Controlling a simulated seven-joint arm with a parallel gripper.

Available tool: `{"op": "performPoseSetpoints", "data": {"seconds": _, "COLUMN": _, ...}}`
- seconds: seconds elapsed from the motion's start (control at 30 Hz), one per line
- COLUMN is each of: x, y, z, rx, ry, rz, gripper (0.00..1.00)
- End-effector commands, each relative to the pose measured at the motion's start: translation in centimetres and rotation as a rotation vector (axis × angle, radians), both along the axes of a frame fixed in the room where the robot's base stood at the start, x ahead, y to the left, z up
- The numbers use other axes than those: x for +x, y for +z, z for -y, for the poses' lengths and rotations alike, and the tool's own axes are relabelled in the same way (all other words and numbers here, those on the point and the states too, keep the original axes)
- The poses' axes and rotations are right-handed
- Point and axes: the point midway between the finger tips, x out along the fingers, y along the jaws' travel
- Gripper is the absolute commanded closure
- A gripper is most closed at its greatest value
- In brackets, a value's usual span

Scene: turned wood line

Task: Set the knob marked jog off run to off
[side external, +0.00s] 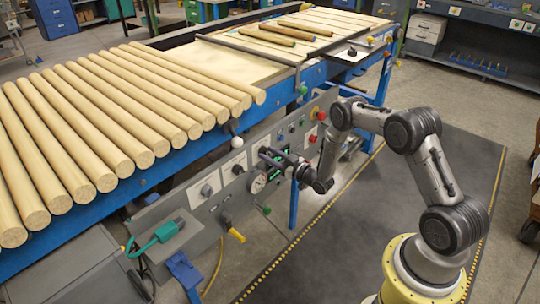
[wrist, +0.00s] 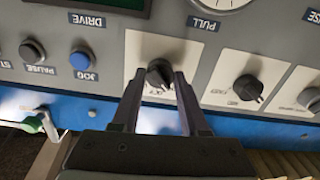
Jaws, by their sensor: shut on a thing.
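My gripper (wrist: 158,80) has its fingers on either side of a black knob (wrist: 157,68) on a white plate (wrist: 137,48), shut on it. The wrist view shows the panel upside down. The lettering around this knob is too small and partly hidden by the fingers, so I cannot read jog, off or run or tell its setting. Two more knobs on white plates sit to its right, one black (wrist: 248,88) and one grey (wrist: 309,98). In the side view my gripper (side external: 268,156) reaches the grey panel (side external: 150,235) and hides the held knob.
A blue JOG button (wrist: 83,61) and a dark PAUSE button (wrist: 32,51) sit beside the held knob. A round gauge (side external: 258,182) is close below my gripper. A red button (side external: 321,115) is on the panel's right. Wooden poles (side external: 120,125) lie above.

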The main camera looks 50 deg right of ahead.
Motion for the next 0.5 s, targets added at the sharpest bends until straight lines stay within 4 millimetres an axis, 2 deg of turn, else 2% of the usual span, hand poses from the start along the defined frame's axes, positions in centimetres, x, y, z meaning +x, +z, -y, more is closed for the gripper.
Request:
{"op": "performPoseSetpoints", "data": {"seconds": 0.27, "x": 0.01, "y": 0.02, "z": -0.03, "rx": 0.158, "ry": 0.002, "rz": 0.000, "gripper": 1.00}}
{"op": "performPoseSetpoints", "data": {"seconds": 0.5, "x": 0.03, "y": 0.03, "z": -0.03, "rx": 0.364, "ry": 0.002, "rz": 0.000, "gripper": 1.00}}
